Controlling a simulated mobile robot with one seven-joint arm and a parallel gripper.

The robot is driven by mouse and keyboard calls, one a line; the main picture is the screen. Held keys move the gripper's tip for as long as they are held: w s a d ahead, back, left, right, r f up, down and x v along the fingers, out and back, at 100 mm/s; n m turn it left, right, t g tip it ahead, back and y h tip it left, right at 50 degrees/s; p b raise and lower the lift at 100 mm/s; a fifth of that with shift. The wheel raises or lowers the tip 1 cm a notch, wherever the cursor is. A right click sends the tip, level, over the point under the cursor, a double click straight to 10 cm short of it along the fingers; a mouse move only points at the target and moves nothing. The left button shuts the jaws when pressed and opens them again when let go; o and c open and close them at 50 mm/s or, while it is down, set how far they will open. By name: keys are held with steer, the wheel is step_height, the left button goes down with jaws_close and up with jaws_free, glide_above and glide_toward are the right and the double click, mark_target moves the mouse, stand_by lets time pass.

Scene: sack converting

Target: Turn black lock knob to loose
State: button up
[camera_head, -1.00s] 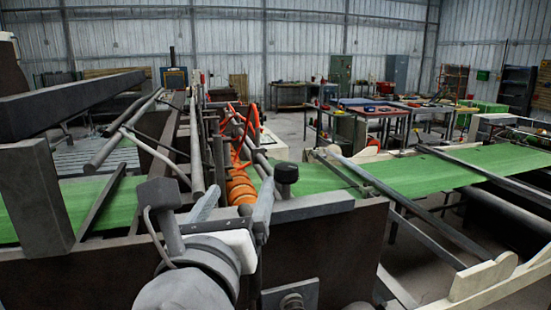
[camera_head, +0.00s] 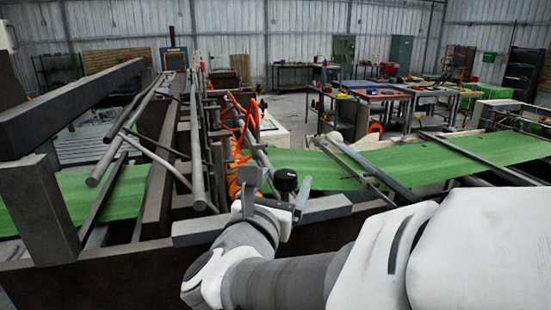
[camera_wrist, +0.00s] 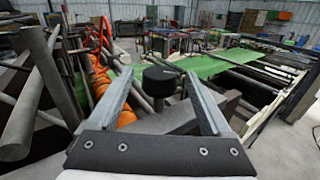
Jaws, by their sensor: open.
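The black lock knob (camera_head: 285,180) is a round black cap on a short stem, standing on the near edge of the machine frame in the head view. In the wrist view the knob (camera_wrist: 160,80) sits between and just beyond the two fingers. My gripper (camera_wrist: 160,88) is open, with a finger on each side of the knob and visible room around it; I cannot tell if either finger touches. In the head view my gripper (camera_head: 272,190) is at the knob and partly hides its stem. The knob's base is hidden.
Orange coils (camera_head: 236,170) and grey rollers (camera_head: 196,150) lie just behind and left of the knob. Green sack web (camera_head: 440,158) runs across the machine on both sides. Workbenches (camera_head: 375,93) stand farther back, with open floor around them.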

mark_target(290, 171)
steer(key=shift+p+x, duration=0.65)
steer(key=shift+x, duration=1.7)
jaws_close()
